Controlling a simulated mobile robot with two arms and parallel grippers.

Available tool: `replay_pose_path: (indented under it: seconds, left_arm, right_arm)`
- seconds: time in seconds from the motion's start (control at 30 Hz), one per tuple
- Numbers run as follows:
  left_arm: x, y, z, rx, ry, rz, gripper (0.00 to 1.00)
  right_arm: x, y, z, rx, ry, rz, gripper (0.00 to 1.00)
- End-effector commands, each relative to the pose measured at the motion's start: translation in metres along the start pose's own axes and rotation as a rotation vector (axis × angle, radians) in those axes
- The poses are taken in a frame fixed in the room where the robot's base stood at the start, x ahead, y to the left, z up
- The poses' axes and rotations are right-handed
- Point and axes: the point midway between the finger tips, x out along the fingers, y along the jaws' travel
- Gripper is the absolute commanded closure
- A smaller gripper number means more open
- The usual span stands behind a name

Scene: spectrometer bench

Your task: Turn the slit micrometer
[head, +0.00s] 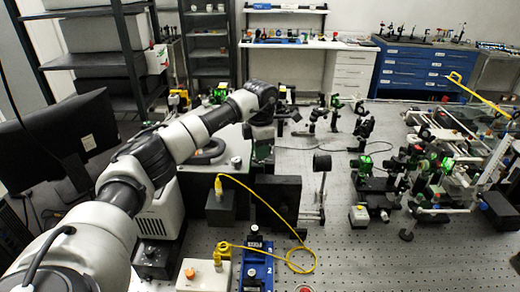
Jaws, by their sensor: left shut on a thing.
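My left arm reaches in from the left and bends down at its wrist. My left gripper (262,157) points down behind the black box and is shut on a small part there, most likely the slit micrometer. The part itself is mostly hidden by the gripper and too small to make out clearly. My right gripper is not in view.
A black box (278,200) stands just in front of the gripper, beside a yellow cable (262,203). A blue device (257,268) is at the front. Optical mounts (375,185) stand to the right on the perforated table (350,255). A monitor (55,140) is at left.

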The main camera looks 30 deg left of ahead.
Motion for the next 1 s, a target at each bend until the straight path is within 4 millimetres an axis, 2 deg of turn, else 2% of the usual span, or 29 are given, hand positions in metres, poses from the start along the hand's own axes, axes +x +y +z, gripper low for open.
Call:
replay_pose_path:
  seconds: [0.5, 0.7, 1.0]
  left_arm:
    - [-0.0025, 0.0017, 0.0001, -0.455, -0.005, 0.002, 1.0]
    - [-0.0025, 0.002, -0.0001, -0.571, -0.005, 0.002, 1.0]
    - [-0.0028, 0.0023, -0.0002, -0.656, -0.005, 0.003, 1.0]
  right_arm:
    - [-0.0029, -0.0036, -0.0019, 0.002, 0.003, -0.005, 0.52]
    - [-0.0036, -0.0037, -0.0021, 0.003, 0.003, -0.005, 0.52]
    - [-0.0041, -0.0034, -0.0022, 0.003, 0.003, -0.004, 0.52]
